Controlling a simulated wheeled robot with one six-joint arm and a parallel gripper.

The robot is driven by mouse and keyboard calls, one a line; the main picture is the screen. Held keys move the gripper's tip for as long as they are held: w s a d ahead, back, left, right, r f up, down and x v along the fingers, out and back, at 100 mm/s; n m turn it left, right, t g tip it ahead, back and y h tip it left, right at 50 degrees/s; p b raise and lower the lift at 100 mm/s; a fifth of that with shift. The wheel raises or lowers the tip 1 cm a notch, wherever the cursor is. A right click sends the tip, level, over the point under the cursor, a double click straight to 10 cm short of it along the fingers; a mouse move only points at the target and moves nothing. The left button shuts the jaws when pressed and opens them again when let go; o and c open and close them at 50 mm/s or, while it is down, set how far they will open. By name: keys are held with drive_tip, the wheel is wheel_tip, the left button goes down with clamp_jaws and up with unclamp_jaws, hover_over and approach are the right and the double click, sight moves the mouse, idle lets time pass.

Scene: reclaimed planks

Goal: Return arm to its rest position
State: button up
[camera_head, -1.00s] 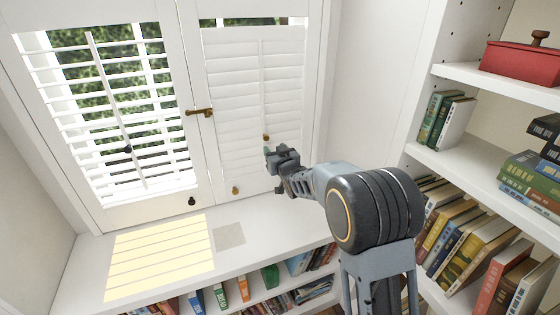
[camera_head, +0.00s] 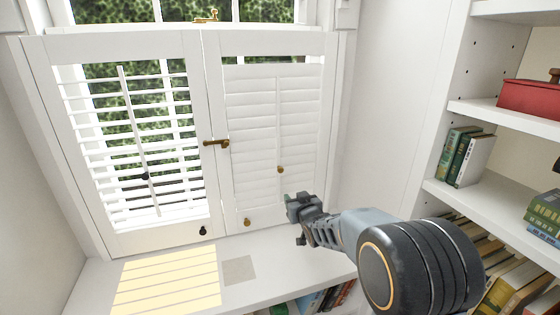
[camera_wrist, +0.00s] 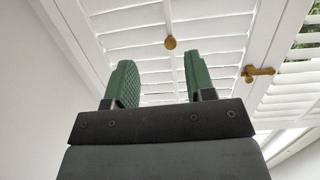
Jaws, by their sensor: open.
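My gripper (camera_head: 304,199) is in front of the lower right part of the right shutter (camera_head: 255,125), above the white sill. In the wrist view its two green finger pads (camera_wrist: 157,85) stand apart with nothing between them. The right shutter's slats look shut, and a brass knob (camera_wrist: 170,43) on it shows beyond the fingers. The left shutter (camera_head: 135,140) has its slats open, with greenery behind. My arm reaches in from the lower right.
A brass latch (camera_head: 216,143) sits where the two shutters meet. The white sill (camera_head: 275,265) carries a grey square (camera_head: 238,270) and a patch of sunlight. Bookshelves (camera_head: 475,115) with books and a red box (camera_head: 530,97) stand close on the right.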

drive_tip(key=s+d+f+g+h, duration=0.2)
drive_tip(key=s+f+g, duration=0.3)
drive_tip(key=f, duration=0.2)
drive_tip(key=s+d+m+g+h+p, duration=0.1)
drive_tip(key=s+d+g+p, duration=0.2)
drive_tip(key=s, duration=0.7)
drive_tip(key=s+d+r+m+g+p, duration=0.1)
drive_tip(key=s+r+g+p, duration=0.1)
drive_tip(key=s+r, duration=0.3)
drive_tip(key=s+d+r+g+p, duration=0.1)
drive_tip(key=s+r, duration=0.5)
drive_tip(key=s, duration=0.6)
drive_tip(key=shift+s+d+r+m+g+h+p, duration=0.2)
drive_tip(key=shift+d+r+m+g+h+p, duration=0.15)
drive_tip(key=shift+g+p, duration=0.35)
drive_tip(key=shift+a+f, duration=0.1)
drive_tip(key=shift+c, duration=0.3)
